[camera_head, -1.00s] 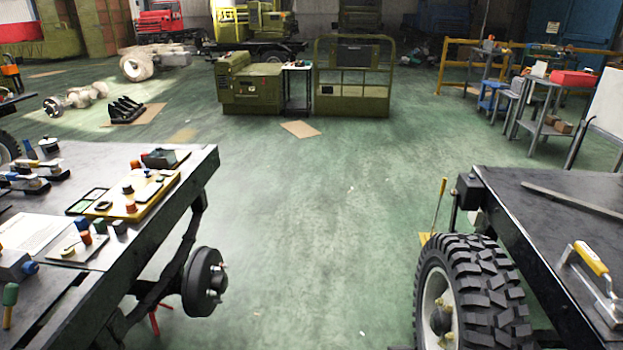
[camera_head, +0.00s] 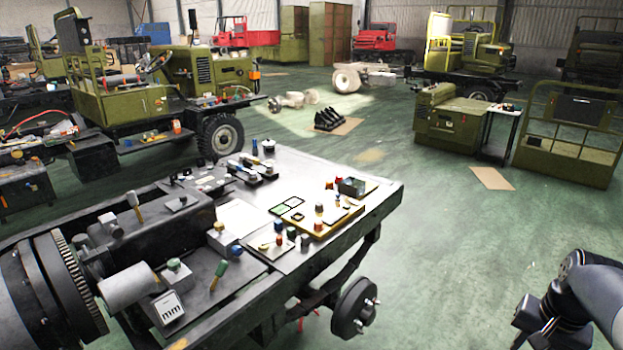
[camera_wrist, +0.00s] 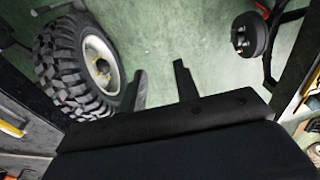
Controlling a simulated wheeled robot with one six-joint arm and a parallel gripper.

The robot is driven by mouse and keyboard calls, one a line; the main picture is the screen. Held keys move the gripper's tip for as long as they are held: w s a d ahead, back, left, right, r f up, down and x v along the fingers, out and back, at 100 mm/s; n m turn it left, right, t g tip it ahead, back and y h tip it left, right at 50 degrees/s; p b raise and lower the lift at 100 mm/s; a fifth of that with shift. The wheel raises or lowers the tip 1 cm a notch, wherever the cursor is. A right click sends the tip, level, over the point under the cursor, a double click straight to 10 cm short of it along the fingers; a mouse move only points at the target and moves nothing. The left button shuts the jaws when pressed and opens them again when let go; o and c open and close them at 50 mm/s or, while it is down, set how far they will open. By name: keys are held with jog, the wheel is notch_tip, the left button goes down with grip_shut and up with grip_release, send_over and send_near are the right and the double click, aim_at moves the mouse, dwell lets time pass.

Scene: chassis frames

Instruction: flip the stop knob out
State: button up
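Small knobs and buttons stand on the dark workbench (camera_head: 372,217) in the head view. A yellow-edged panel (camera_head: 335,222) carries a red-topped knob (camera_head: 318,222) and other small parts. A smaller plate (camera_head: 268,243) left of it holds a red knob (camera_head: 280,239) and others. I cannot tell which one is the stop knob, nor whether it is in or out. My gripper (camera_wrist: 161,75) is open and empty in the wrist view, its two fingers apart above the green floor. My arm shows at the lower right of the head view, well away from the bench.
A wheel hub (camera_head: 354,306) sticks out below the bench's right side. Heavy dark machine parts (camera_head: 50,290) fill the lower left. A treaded tyre (camera_wrist: 75,65) shows in the wrist view. Green floor (camera_head: 440,250) is clear between the bench and my arm.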

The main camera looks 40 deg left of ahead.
jog(key=w+a+r+g+p, duration=0.1)
jog(key=w+p, duration=0.2)
jog(key=w+a+r+g+p, duration=0.1)
jog(key=w+r+g+p, duration=0.1)
jog(key=w+p, duration=0.1)
jog(key=w+a+r+m+g+p, duration=0.1)
jog(key=w+r+p, duration=0.1)
jog(key=w+p, duration=0.1)
jog(key=shift+w+a+g, duration=0.2)
jog(key=shift+g, duration=0.2)
grip_shut()
jog(key=shift+w+a+g+p, duration=0.2)
jog(key=shift+w+g+p, duration=0.15)
jog(key=shift+g, duration=0.15)
